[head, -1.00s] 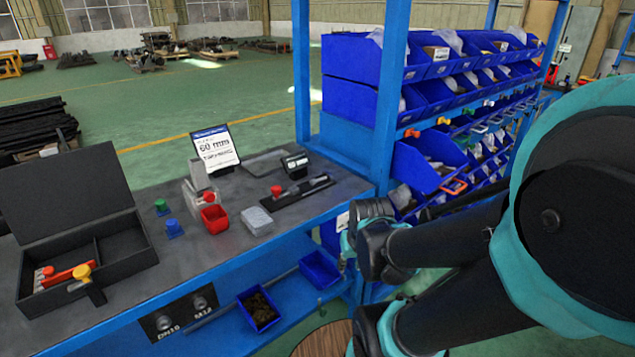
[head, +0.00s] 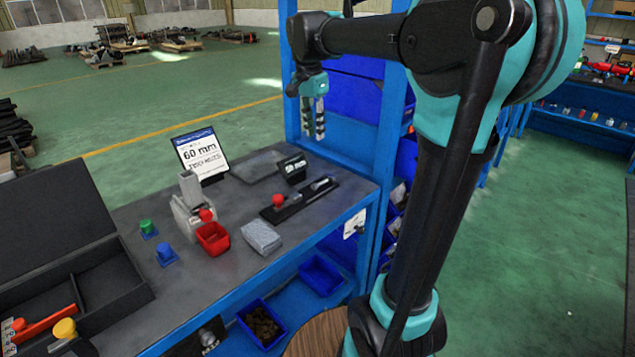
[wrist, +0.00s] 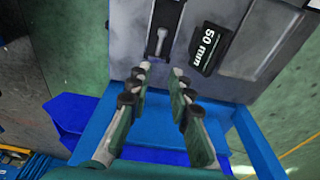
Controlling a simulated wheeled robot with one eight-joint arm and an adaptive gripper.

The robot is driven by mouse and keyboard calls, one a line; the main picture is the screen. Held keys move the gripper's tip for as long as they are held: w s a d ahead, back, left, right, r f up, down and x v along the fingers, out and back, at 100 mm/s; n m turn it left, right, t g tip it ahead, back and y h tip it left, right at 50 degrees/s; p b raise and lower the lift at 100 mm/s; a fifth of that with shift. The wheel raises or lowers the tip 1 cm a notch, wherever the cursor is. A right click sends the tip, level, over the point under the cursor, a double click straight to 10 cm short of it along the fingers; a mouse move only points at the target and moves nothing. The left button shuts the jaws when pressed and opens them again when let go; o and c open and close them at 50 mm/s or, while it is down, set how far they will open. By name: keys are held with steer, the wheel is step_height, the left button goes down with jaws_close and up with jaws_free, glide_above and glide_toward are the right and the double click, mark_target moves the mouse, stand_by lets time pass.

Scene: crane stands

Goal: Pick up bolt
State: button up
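A silver piece that looks like the bolt (head: 320,184) lies at the right end of a black fixture plate (head: 298,202) on the workbench. In the wrist view a silver piece (wrist: 160,42) lies on the black plate, just beyond my fingertips and roughly in line with the gap between them. My gripper (head: 313,136) hangs pointing down above the right rear of the bench, clear of its surface. In the wrist view my gripper (wrist: 161,72) has its fingers apart, with nothing between them.
A small black display (head: 293,167) stands just behind the plate; it reads 50 mm in the wrist view (wrist: 207,47). A red knob (head: 278,199) rises at the plate's left. A red bin (head: 213,238), grey block (head: 262,237) and 60 mm sign (head: 201,152) are nearby. A blue rack post (head: 393,90) stands right.

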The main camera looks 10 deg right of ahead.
mark_target(320, 182)
steer(key=f, duration=0.5)
steer(key=w+d+f, duration=0.1)
steer(key=f, duration=1.1)
steer(key=shift+w+d, duration=0.2)
steer(key=shift+d, duration=0.15)
jaws_close()
